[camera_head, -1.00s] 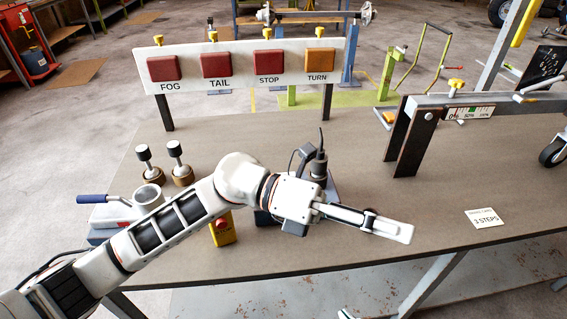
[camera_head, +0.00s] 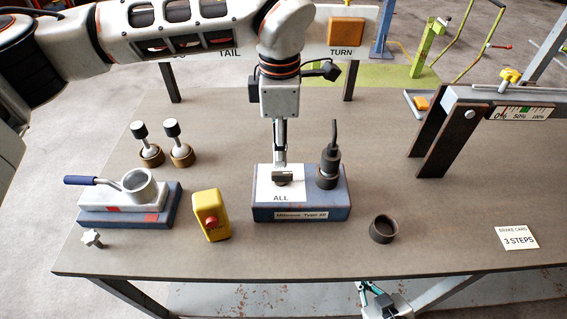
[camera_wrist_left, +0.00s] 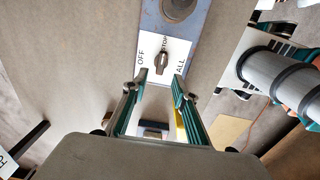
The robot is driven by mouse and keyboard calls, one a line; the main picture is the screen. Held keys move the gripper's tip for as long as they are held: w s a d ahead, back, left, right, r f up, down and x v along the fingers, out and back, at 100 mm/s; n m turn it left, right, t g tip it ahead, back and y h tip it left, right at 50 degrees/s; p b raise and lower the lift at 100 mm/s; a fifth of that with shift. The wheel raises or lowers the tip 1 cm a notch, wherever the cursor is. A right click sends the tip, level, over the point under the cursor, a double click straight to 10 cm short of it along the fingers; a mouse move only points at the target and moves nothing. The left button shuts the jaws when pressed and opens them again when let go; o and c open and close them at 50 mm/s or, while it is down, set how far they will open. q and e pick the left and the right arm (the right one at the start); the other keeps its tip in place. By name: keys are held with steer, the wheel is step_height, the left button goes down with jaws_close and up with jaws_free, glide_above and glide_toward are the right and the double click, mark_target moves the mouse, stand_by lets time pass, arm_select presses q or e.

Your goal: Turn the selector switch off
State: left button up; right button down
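The selector switch is a dark knob (camera_wrist_left: 162,62) on a white plate marked OFF, STOP and ALL in the left wrist view. Its long axis runs roughly toward the STOP mark. In the head view the plate (camera_head: 273,188) sits on a blue tester box (camera_head: 300,206), and my gripper partly hides the knob. My left gripper (camera_head: 281,168) points down over the plate. In the left wrist view its two fingers (camera_wrist_left: 158,90) are apart, one on each side below the knob; contact is not clear. My right gripper (camera_head: 378,303) shows partly below the table's front edge; its fingers are unclear.
A black plug (camera_head: 328,165) with a cable stands upright on the box's right. A yellow box with a red button (camera_head: 213,215) is at its left, a dark ring (camera_head: 383,229) at its right. The lamp board (camera_head: 360,52) stands behind, partly hidden by my arm. The table's right front is mostly clear.

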mark_target(281, 173)
arm_select(q)
step_height(281, 173, down, 7)
stand_by(0.3)
jaws_close()
